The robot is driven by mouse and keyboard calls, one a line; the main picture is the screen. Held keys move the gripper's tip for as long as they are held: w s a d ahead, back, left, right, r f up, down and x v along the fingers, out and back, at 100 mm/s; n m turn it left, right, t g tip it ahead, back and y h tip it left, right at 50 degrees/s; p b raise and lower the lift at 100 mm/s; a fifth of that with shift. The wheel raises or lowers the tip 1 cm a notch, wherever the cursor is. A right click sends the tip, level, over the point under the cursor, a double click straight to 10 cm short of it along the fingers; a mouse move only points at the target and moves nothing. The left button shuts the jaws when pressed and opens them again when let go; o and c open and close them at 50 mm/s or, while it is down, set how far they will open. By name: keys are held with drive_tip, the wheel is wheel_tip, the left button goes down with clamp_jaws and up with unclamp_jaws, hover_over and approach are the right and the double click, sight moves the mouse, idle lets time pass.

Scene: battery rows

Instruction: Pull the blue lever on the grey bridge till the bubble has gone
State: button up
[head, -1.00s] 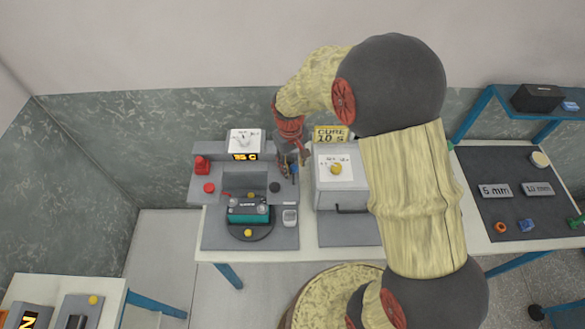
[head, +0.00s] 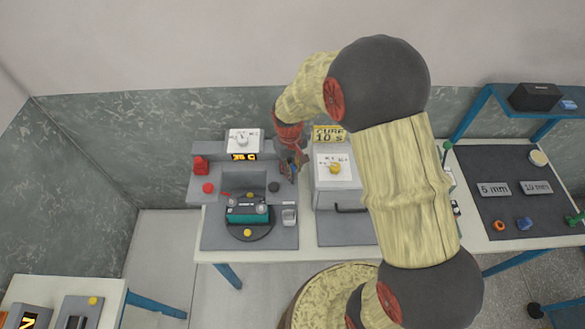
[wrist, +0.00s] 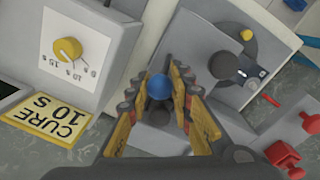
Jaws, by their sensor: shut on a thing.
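The blue lever's round knob (wrist: 160,87) sits between the two fingers of my gripper (wrist: 160,98) in the wrist view. The jaws are closed around it. In the head view my gripper (head: 291,168) is at the right end of the grey bridge (head: 222,182), and the lever is mostly hidden by the fingers. The bridge stands over a teal battery (head: 240,218) on a dark round plate. I cannot make out a bubble in either view.
Right of the bridge stands a grey box with a yellow dial knob (head: 335,169) and a yellow "CURE 10 S" sign (wrist: 57,117). A red switch (head: 201,164) and red button (head: 208,188) are on the bridge's left. A small clear-looking cup (head: 289,215) stands right of the battery.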

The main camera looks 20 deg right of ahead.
clamp_jaws()
